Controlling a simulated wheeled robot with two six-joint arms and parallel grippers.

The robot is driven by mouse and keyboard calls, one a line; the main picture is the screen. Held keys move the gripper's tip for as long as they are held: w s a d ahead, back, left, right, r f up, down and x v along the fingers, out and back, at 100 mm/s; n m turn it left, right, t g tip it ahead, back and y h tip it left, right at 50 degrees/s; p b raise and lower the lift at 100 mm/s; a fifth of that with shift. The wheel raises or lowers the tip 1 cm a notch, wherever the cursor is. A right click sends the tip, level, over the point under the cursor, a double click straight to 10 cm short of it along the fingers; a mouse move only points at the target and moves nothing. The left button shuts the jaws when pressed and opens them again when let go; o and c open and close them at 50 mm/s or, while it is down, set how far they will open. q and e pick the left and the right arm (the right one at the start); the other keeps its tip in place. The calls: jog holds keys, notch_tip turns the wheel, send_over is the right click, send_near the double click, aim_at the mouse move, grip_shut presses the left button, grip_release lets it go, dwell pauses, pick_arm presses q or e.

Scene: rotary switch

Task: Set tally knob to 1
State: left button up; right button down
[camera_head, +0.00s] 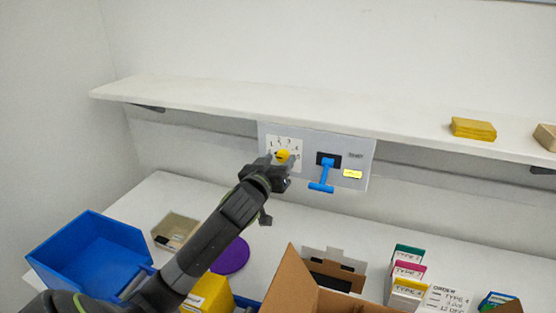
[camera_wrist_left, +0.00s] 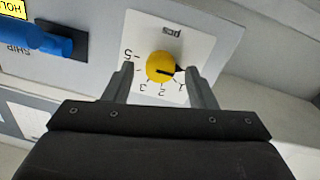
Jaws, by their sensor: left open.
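The tally knob (camera_head: 283,155) is round and yellow, on a white dial plate (camera_head: 270,143) marked with numerals on the grey wall panel. In the left wrist view the knob (camera_wrist_left: 160,67) appears upside down, its black pointer aimed right, a little above the numeral 1. The right finger covers the plate beyond the pointer, so any mark there is hidden. The numeral 4 is hidden too. My left gripper (camera_head: 279,164) is open, one finger either side of the knob, with a visible gap to each. My right gripper is not in view.
A white shelf (camera_head: 220,105) juts out above. Below are a blue bin (camera_head: 95,245), a cardboard box (camera_head: 290,285) and several small cartons.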

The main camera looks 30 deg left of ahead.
pick_arm(q)
jog(key=shift+w, duration=0.15)
jog(key=c, duration=1)
jog(key=shift+o, duration=0.2)
jog(key=m+p, duration=0.3)
jog(key=shift+r, duration=0.15)
jog(key=shift+m+g+p, duration=0.3)
jog(key=shift+m+p, duration=0.9)
jog(key=shift+m, duration=0.7)
